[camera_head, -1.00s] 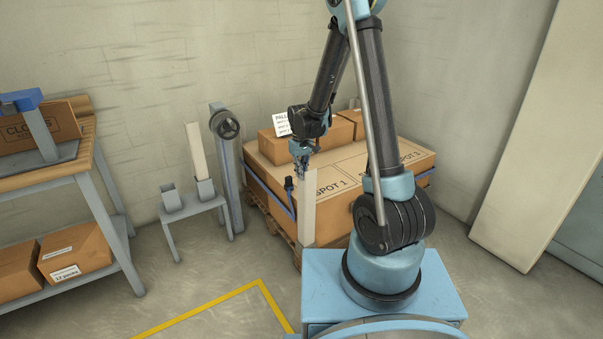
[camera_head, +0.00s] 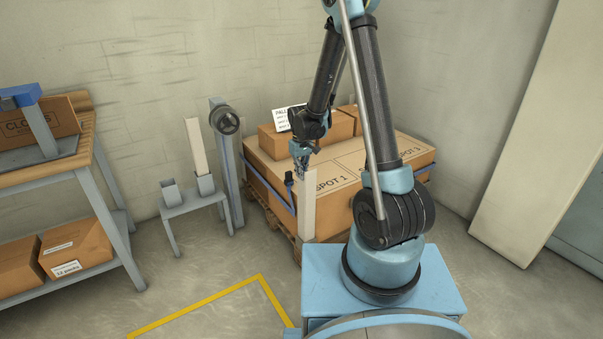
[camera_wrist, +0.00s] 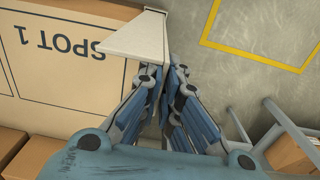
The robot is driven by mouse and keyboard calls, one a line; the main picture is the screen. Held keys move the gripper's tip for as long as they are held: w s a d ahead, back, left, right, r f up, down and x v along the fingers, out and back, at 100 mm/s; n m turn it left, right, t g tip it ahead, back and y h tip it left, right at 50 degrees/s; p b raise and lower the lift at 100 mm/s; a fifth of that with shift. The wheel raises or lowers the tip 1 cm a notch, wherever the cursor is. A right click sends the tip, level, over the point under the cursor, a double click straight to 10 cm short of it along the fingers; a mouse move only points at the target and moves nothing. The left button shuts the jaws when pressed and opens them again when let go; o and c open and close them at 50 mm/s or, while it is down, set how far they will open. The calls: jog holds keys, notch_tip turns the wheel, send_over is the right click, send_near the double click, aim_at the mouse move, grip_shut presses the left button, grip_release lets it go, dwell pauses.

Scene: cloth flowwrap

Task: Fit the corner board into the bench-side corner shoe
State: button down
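My gripper (camera_head: 302,168) is shut on the top of a pale corner board (camera_head: 308,208), which hangs upright in front of the pallet load's near corner. In the wrist view the fingers (camera_wrist: 164,75) close on the board (camera_wrist: 138,36), which points away from the camera. Whether its lower end touches anything is unclear. A grey stand (camera_head: 190,209) between bench and pallet bears two shoes. The shoe nearer the bench (camera_head: 170,193) looks empty. The other shoe (camera_head: 205,186) holds a second pale board (camera_head: 196,148), standing slightly tilted.
The pallet load (camera_head: 400,163) has marked spots, boxes on top and a blue strap (camera_head: 268,190). A grey post with a round wheel (camera_head: 228,122) stands between stand and pallet. The wooden bench (camera_head: 95,150) is at left. The floor around the yellow line (camera_head: 200,304) is clear.

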jog(key=shift+f, duration=1.65)
jog(key=c, duration=1.7)
grip_release()
jog(key=shift+o, duration=0.5)
jog(key=o, duration=0.4)
jog(key=shift+c, duration=0.2)
jog(key=shift+r, duration=0.1)
jog(key=shift+r, duration=2.9)
